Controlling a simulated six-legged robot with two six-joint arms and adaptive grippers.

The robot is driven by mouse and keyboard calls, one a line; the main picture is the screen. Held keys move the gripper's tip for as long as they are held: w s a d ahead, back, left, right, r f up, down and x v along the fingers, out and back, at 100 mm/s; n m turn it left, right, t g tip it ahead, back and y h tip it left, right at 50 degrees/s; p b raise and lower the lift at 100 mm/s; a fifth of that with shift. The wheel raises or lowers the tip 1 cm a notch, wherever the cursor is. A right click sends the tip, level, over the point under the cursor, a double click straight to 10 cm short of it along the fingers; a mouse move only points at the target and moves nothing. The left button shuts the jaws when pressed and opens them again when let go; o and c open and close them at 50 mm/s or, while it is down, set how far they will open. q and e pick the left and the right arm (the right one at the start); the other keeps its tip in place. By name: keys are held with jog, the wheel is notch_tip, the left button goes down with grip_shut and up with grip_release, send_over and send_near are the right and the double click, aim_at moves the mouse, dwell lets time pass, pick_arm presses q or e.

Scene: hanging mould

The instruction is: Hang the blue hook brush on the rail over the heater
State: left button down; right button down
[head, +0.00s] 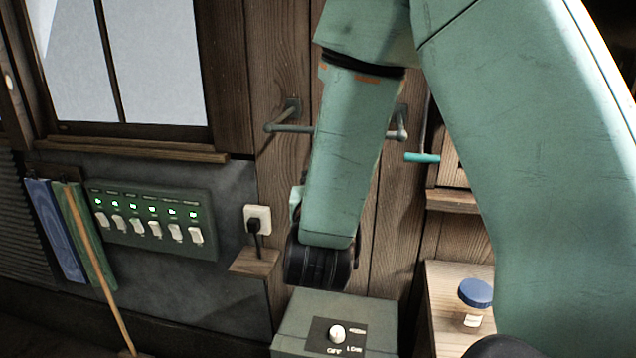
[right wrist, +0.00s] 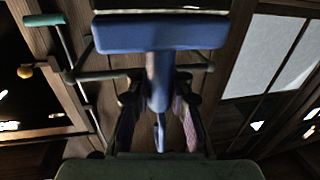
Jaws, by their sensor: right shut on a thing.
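The blue hook brush (right wrist: 150,34) shows in the right wrist view, its broad blue head across the top and its handle running down between my fingers. My right gripper (right wrist: 158,112) is shut on that handle. The grey rail (head: 290,129) is fixed to the plank wall, partly hidden by my right arm in the head view. In the right wrist view the rail (right wrist: 103,76) passes behind the brush; I cannot tell if they touch. The grey-green heater (head: 292,326), with a white knob, stands below. The head view hides the brush and right gripper. My left gripper is not in view.
A teal-handled tool (head: 422,158) hangs just right of the rail. A switch panel (head: 150,222), a plugged socket (head: 257,219) and hanging cloths (head: 55,230) are at left. A blue-lidded jar (head: 475,294) stands on a wooden surface at right.

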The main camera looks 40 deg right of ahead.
jog(key=w+d+f, duration=0.2)
jog(key=w+d, duration=0.5)
jog(key=d, duration=0.2)
jog(key=shift+w+d+f, duration=0.35)
jog(key=shift+d+f, duration=0.05)
dwell(1.0)
jog(key=shift+s, duration=0.1)
jog(key=c, duration=1.5)
grip_release()
jog(key=shift+a+r, duration=0.1)
jog(key=o, duration=0.4)
